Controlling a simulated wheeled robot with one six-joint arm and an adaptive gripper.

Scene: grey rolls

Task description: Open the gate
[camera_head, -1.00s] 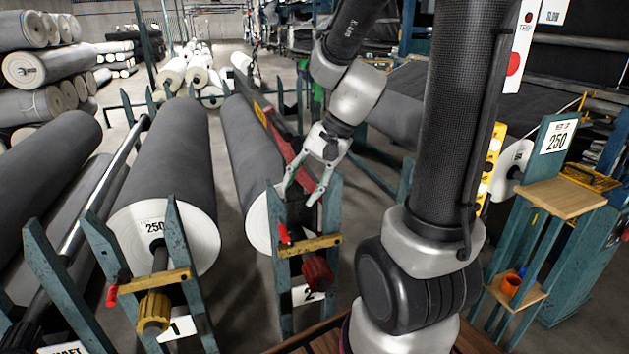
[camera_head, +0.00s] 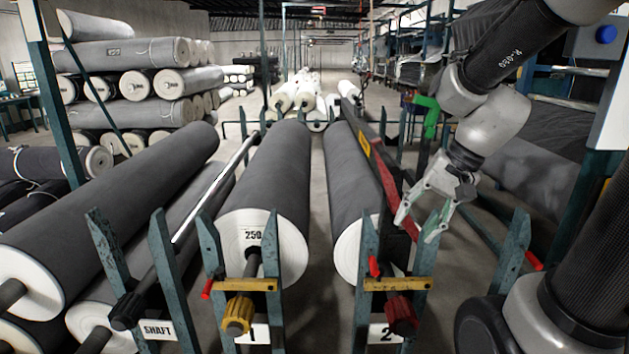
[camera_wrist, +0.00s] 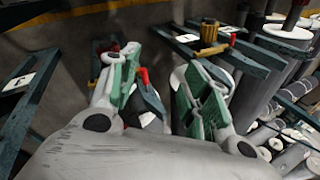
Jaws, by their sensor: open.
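Two yellow gate bars cross the front posts of the roll stands. The one at stand 2 (camera_head: 398,284) has an upright red handle (camera_head: 374,266) at its left end. In the wrist view, my open green-padded fingers (camera_wrist: 160,78) appear on either side of a red handle (camera_wrist: 145,77); distance is unclear. The stand 1 bar also shows there (camera_wrist: 212,47).
Teal posts (camera_head: 420,285) rise around the bars. A grey roll (camera_head: 350,185) lies behind stand 2 and another (camera_head: 265,180) behind stand 1. A shaft rack (camera_head: 155,270) stands left. A long red beam (camera_head: 380,175) runs back near my gripper.

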